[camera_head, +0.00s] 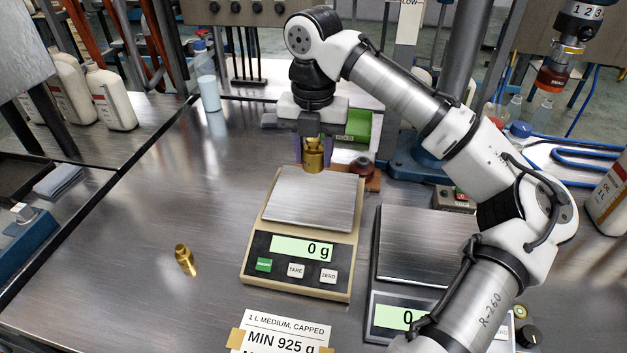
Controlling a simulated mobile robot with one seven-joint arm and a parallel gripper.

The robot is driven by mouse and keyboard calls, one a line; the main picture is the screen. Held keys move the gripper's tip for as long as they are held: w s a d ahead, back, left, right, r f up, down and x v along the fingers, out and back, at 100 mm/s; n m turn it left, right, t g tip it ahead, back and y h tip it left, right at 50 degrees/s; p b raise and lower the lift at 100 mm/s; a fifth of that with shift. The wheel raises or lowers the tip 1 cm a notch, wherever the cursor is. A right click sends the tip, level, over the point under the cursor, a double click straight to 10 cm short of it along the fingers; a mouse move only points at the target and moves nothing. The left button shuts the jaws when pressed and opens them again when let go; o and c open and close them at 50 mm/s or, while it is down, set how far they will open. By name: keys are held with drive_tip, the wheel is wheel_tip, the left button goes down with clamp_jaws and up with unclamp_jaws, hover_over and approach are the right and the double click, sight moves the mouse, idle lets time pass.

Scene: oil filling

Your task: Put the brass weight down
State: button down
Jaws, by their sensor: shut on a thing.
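My gripper (313,148) points down near the back edge of the beige scale (308,205), its purple fingers shut on a brass weight (313,160). The weight is upright between the fingertips and overlaps the back edge of the pan in the picture; I cannot tell how high its base is. The scale's display (303,249) reads 0 g. A second, smaller brass weight (185,261) stands on the bare steel bench (120,285) to the left of the scale.
A second scale (425,245) stands to the right, partly behind my arm. A small block with a dark red round top (361,168) and a green object (357,126) are close to the gripper's right. A taped sign (280,333) lies in front. The bench left of the scale is mostly clear.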

sight(314, 194)
drive_tip(key=shift+f, duration=3.4)
drive_tip(key=c, duration=0.9)
unclamp_jaws()
drive_tip(key=shift+f, duration=0.15)
wheel_tip(314, 194, up, 12)
drive_tip(key=shift+r, duration=0.2)
